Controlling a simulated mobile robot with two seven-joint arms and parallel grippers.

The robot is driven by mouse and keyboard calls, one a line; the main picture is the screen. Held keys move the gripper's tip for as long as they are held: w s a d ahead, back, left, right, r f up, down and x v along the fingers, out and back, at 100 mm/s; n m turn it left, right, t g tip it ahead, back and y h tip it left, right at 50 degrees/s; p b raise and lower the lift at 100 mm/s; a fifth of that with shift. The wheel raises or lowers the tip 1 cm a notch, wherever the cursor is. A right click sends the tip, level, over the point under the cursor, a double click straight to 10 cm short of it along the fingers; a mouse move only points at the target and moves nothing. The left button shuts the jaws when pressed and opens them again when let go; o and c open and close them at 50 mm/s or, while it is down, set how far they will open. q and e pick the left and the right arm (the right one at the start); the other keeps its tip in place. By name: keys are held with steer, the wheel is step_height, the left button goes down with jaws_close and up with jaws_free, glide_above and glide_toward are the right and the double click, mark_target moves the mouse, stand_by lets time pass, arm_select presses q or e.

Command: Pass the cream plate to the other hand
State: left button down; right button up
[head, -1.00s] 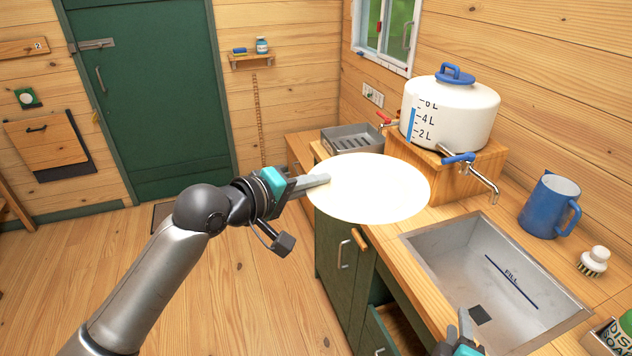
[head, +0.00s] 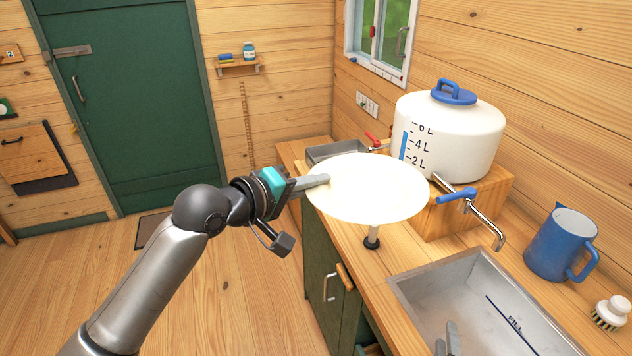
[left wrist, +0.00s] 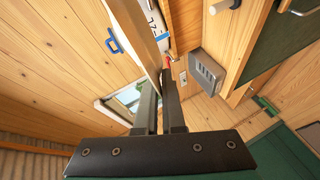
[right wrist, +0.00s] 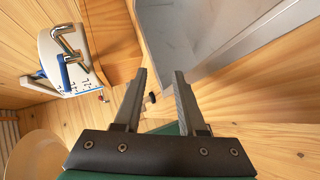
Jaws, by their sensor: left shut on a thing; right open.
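The cream plate (head: 372,190) is held out over the counter's left part, its face bright and pale. My left gripper (head: 318,181) is shut on the plate's left rim. In the left wrist view the plate (left wrist: 148,50) is nearly edge-on between the fingers. A pale curved surface at that view's lower left looks like the plate.
The metal sink (head: 420,283) is right of the plate. A white water tank (head: 450,135) with a tap (head: 480,212) stands on a wooden block behind. A pale post with a dark foot (head: 372,242) stands below the plate. A blue jug (head: 560,243) and brush (head: 610,313) are right.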

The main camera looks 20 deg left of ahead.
steer(key=shift+a, duration=0.15)
steer(key=s+a+f+n+g+y, duration=0.25)
steer(key=s+a+n, duration=0.2)
steer(key=a, duration=0.45)
steer(key=s+d+f+m+g, duration=0.2)
steer(key=s+f+m, duration=0.25)
steer(key=f, duration=0.75)
steer(key=s+d+f+m+g, duration=0.2)
steer(key=s+d+f+m, duration=0.2)
steer(key=s, duration=0.5)
steer(key=s+d+f+m+g+h, duration=0.1)
steer(key=s+d+f+m+g, duration=0.2)
steer(key=s+f, duration=0.6)
steer(key=s+d+f+m+g, duration=0.3)
steer(key=s+d+f+m, duration=0.2)
steer(key=s, duration=0.4)
steer(key=shift+s+d+f+m, duration=0.4)
steer(key=shift+d+f, duration=0.5)
steer(key=shift+d, duration=0.3)
steer(key=shift+h, duration=0.25)
